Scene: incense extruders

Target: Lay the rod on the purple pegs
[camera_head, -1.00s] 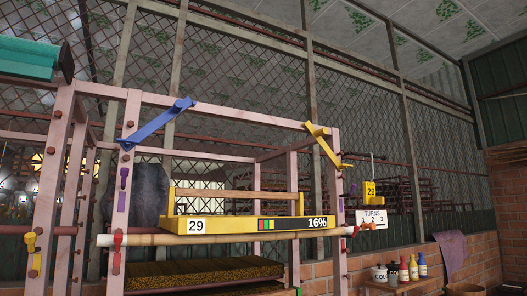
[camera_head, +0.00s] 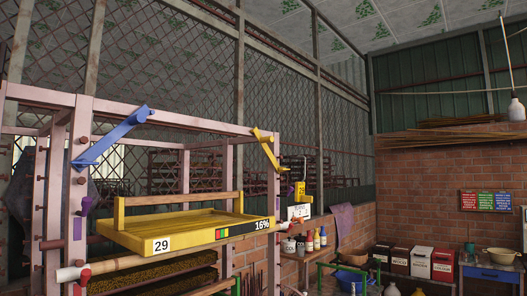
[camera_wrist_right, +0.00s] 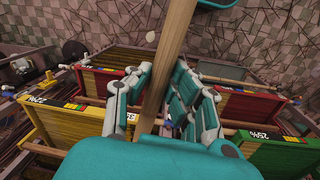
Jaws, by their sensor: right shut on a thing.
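A pale bamboo rod (camera_head: 68,273) crosses the front of the pink rack in the head view, below the yellow tray, at the red peg (camera_head: 85,274) on the left post. A purple peg (camera_head: 86,206) stands higher on that post. Another purple peg (camera_head: 278,200) is on the right post. In the right wrist view, my right gripper (camera_wrist_right: 153,90) is shut on a wooden rod (camera_wrist_right: 172,50) running between its fingers. Its ends are out of view, and I cannot tell whether it is the same rod. My left gripper is not identifiable in either current view.
The yellow tray (camera_head: 170,236) marked 29 sits on the rack. A blue arm (camera_head: 112,137) and a yellow arm (camera_head: 265,150) slant from its top. Bottles, boxes (camera_head: 421,262) and a blue table (camera_head: 492,273) stand by the brick wall. Several coloured trays show below my right gripper.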

